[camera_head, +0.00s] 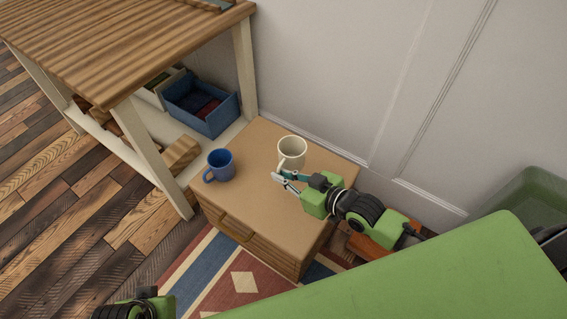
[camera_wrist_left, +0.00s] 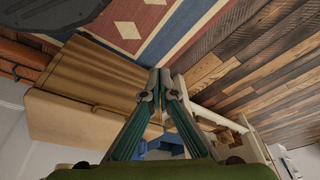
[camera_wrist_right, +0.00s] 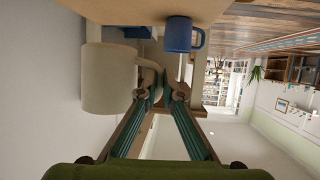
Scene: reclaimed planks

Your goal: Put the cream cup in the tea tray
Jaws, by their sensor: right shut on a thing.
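The cream cup (camera_head: 293,149) is over the back of the tan cabinet top in the head view. It fills the left middle of the right wrist view (camera_wrist_right: 108,80), where a gap to the cabinet top shows it held clear. My right gripper (camera_head: 282,180) is shut on its handle, seen also in the right wrist view (camera_wrist_right: 167,92). My left gripper (camera_wrist_left: 158,78) is shut and empty, with its tips together. I cannot make out the tea tray for sure; a dark flat thing (camera_head: 218,4) on the wooden table is cut off by the top edge.
A blue mug (camera_head: 220,165) stands on the cabinet (camera_head: 250,190), left of the cream cup. The wooden table (camera_head: 120,45) stands to the left, with a blue crate (camera_head: 204,106) on its lower shelf. The wall is close behind the cabinet.

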